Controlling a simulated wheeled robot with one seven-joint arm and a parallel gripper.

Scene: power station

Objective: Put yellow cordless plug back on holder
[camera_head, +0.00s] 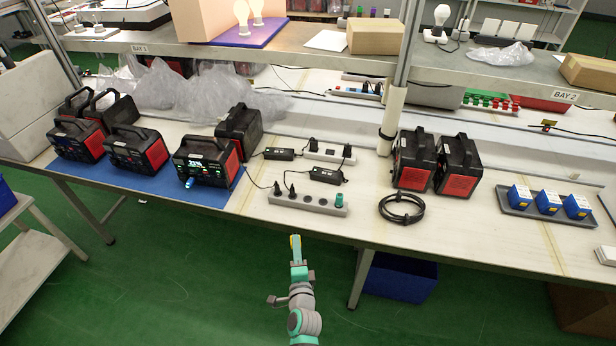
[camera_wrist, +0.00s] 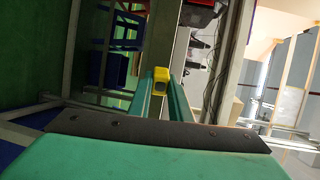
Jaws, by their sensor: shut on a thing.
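My gripper (camera_head: 296,250) is in front of the bench, over the green floor, apart from the bench's front edge. It is shut on the yellow plug (camera_wrist: 161,75), which sits between the fingertips in the wrist view. I cannot tell for sure which thing is the holder. A rack with red and green pieces (camera_head: 490,101) stands at the back right of the bench.
A white power strip (camera_head: 308,204) with black plugs and a green plug (camera_head: 339,199) lies near the bench's front edge. Black-and-red power units (camera_head: 208,160) stand left, two more (camera_head: 458,165) right. A coiled black cable (camera_head: 401,208) lies between. A post (camera_head: 393,115) rises behind.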

